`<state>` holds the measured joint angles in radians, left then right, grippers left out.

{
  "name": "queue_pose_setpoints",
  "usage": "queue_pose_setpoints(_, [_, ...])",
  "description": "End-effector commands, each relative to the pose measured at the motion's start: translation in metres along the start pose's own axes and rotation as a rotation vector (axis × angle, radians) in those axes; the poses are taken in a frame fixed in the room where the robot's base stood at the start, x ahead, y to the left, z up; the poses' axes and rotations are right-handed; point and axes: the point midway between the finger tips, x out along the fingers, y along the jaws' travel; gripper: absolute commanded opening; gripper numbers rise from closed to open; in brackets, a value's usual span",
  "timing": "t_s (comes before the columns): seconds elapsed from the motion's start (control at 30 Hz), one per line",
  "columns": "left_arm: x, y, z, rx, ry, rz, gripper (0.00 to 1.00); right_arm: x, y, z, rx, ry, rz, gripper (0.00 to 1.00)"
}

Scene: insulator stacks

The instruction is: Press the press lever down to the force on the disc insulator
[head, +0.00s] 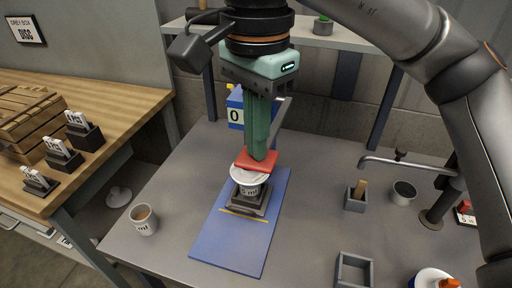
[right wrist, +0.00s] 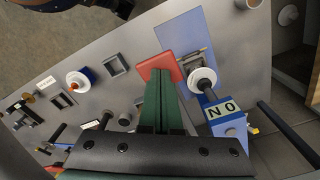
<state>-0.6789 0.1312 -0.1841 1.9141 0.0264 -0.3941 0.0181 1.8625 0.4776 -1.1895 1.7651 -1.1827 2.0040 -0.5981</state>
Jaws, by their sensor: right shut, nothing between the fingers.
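My right gripper (head: 259,155) reaches down from the top of the head view, its green fingers shut together. The fingertips are at a flat red pad (head: 252,167), which looks like the press lever's end; contact is unclear. The red pad (right wrist: 160,66) also shows at the fingertips in the right wrist view. The white disc insulator (head: 238,177) is below the pad, on a dark stand on the blue mat (head: 233,245); the pad hides part of it. The disc (right wrist: 203,77) shows beside the pad in the wrist view. The blue press box (head: 235,108) behind reads 0. My left gripper is not in view.
A cup (head: 143,219) stands left of the mat. A grey holder (head: 355,199), a dark cup (head: 403,192), a tap-like pipe (head: 405,163) and an open grey box (head: 353,270) are at right. A wooden bench (head: 90,100) is at far left.

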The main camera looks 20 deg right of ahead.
Motion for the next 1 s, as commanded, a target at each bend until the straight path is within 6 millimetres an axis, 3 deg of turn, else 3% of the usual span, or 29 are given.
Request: queue_pose_setpoints(1.0, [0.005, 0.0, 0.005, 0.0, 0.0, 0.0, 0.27, 0.012, 0.001, 0.001, -0.001, 0.002, 0.003, 0.0])
